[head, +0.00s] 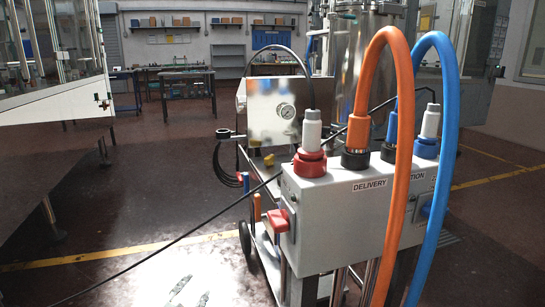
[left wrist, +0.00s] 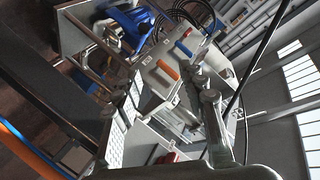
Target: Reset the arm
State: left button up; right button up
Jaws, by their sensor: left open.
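My left gripper (head: 191,291) shows only as two grey fingertips at the bottom of the head view, low over the bright floor patch and left of the wheeled machine. The tips are apart with nothing seen between them. In the left wrist view the gripper (left wrist: 172,90) is open, with a ridged pad on one finger, and the machine appears tilted behind it. The rest of my left arm is out of the head view. My right gripper is in neither view.
The grey DELIVERY box (head: 348,218) carries an orange hose (head: 400,110) and a blue hose (head: 447,110). A red knob (head: 276,221) sticks out from its left side. A black cable (head: 160,245) slants across the lower left. Open floor (head: 165,185) lies behind.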

pick_arm(q)
jog(key=s+a+f+n+g+y, duration=0.1)
jog(key=s+f+g, duration=0.3)
jog(key=s, duration=0.6)
jog(key=s+a+f+n+g+y, duration=0.1)
jog(key=s+a+f+n+g, duration=0.2)
jog(key=s+f, duration=0.3)
jog(key=s+a+f+n+g+y, duration=0.1)
jog(key=s+f+g, duration=0.4)
jog(key=s, duration=1.1)
jog(key=a+n, duration=0.1)
jog(key=n, duration=0.1)
jog(key=shift+a+f+n+y+p, duration=0.2)
jog(key=shift+f+n+y+p, duration=0.1)
jog(key=shift+n, duration=0.1)
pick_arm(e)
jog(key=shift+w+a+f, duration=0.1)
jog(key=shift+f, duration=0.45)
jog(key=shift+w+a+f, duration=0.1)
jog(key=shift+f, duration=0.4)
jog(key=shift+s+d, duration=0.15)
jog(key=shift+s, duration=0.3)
